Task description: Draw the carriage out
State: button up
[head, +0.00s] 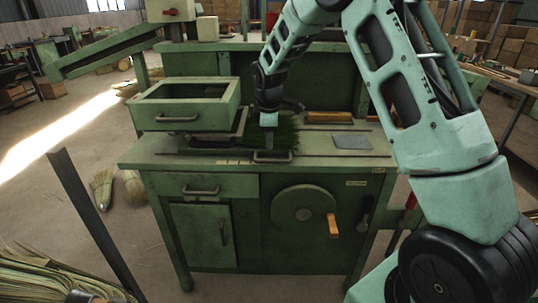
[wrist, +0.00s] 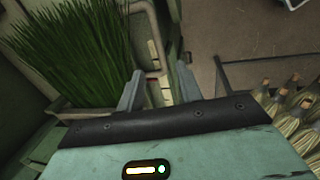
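On the green bench top, a bundle of green bristles (head: 285,135) stands in what appears to be the carriage; it is large at the left of the wrist view (wrist: 75,50), in a shallow tray (wrist: 88,118). A metal pull handle (head: 272,156) is at the front, near the bench's front edge. My gripper (head: 269,146) points down just above this handle. In the wrist view its two fingers (wrist: 157,88) are apart, with the handle bar (wrist: 152,48) beyond the gap between them. No contact with the handle can be made out.
A raised green drawer box (head: 185,104) with a handle stands left of the bristles. A crank wheel (head: 304,205) with an orange grip is on the bench front. Brooms (wrist: 285,105) lie on the floor.

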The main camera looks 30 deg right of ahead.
aim_at(270, 160)
jog(key=f, duration=0.2)
jog(key=w+f, duration=0.1)
jog(key=f, duration=0.2)
jog(key=f+p, duration=0.1)
jog(key=f, duration=0.2)
jog(key=shift+w+d, duration=0.15)
jog(key=shift+d, duration=0.25)
grip_shut()
